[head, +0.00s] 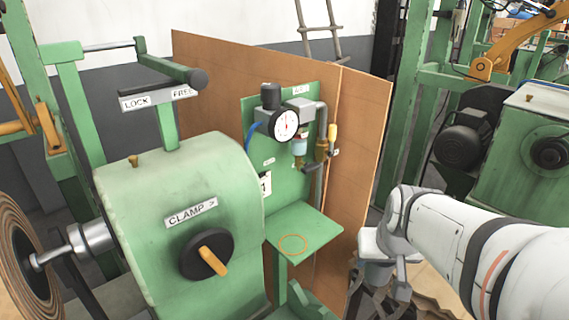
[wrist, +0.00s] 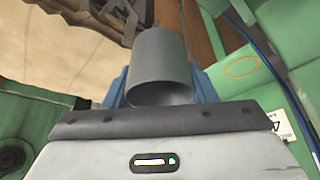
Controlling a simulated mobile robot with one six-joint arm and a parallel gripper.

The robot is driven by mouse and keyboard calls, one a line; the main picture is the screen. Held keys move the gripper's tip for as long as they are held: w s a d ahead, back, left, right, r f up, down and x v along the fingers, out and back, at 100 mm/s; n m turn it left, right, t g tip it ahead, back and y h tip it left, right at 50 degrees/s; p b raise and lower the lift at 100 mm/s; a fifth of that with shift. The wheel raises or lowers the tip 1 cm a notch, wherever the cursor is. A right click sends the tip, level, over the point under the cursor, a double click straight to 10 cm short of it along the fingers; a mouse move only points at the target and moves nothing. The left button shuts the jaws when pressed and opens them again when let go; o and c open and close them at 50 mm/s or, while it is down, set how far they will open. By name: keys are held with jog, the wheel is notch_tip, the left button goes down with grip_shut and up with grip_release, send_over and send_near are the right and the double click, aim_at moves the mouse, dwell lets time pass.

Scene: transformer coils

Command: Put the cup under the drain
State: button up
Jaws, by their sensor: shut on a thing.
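In the wrist view a plain grey cup (wrist: 158,62) sits between the two blue fingers of my gripper (wrist: 160,88), which is shut on it. In the head view my gripper (head: 378,285) hangs low at the right, beside the brown panel; I cannot make out the cup there. The air unit on the green board has a gauge (head: 285,124), a clear bluish bowl (head: 300,146) and a small dark-handled valve (head: 309,168) below it, which looks like the drain. Under it, the green shelf (head: 318,224) bears an orange circle (head: 292,245), with nothing on it.
The brown panel (head: 362,150) stands behind and right of the shelf. A green clamp housing (head: 185,220) with a black knob is close on the shelf's left. A vertical pipe (head: 321,140) runs beside the bowl. The space above the shelf is clear.

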jog(key=w+d+n+y+b, duration=0.1)
jog(key=w+d+n, duration=0.1)
jog(key=w+d, duration=0.35)
jog(key=w+a+p, duration=0.1)
jog(key=w+a, duration=0.3)
jog(key=w, duration=0.1)
jog(key=w+a+f+p, duration=0.1)
jog(key=w+a, duration=0.3)
jog(key=w, duration=0.2)
jog(key=w+a+f+p, duration=0.1)
jog(key=w+a, duration=0.3)
jog(key=w, duration=0.1)
jog(key=shift+w+a+f+p, duration=0.15)
jog(key=shift+w+a+p, duration=0.15)
jog(key=shift+w+a, duration=0.05)
notch_tip(320, 180, down, 4)
jog(key=shift+w+f+p, duration=0.15)
jog(key=shift+f+p, duration=0.05)
jog(key=shift+p, duration=0.2)
jog(key=shift+w+a+f, duration=0.2)
jog(key=shift+f, duration=0.05)
jog(key=shift+f, duration=0.15)
jog(key=o, duration=1)
jog(key=shift+c, duration=0.2)
